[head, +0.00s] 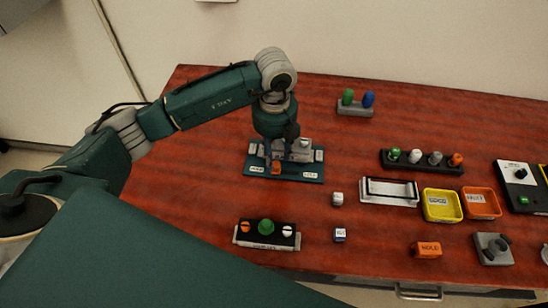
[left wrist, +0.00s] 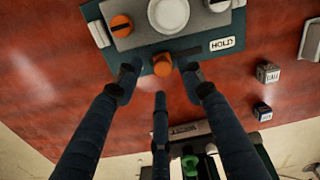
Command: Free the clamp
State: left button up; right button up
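The clamp is a grey body on a teal plate (head: 314,172) in the left middle of the table in the head view. In the left wrist view the plate (left wrist: 193,47) carries a round pale knob (left wrist: 168,13), a slotted orange knob (left wrist: 121,26) and a HOLD label (left wrist: 222,43). An orange end piece (left wrist: 162,65) stands at the plate's near edge; it also shows in the head view (head: 276,168). My left gripper (left wrist: 160,76) is open, its fingers spread around the orange piece with gaps on both sides. In the head view the gripper (head: 277,158) hides part of the clamp.
A black box with a green button (head: 266,228) lies in front. Two small cubes (head: 337,198) (head: 340,235) lie to the right. Further right are a peg rack (head: 421,168), a white tray (head: 388,200) and yellow (head: 441,216) and orange (head: 481,212) bins. The table's left area is clear.

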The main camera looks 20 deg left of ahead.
pick_arm(q)
notch_tip(320, 180, up, 10)
jog(key=shift+a+f, duration=0.2)
dwell(0.4)
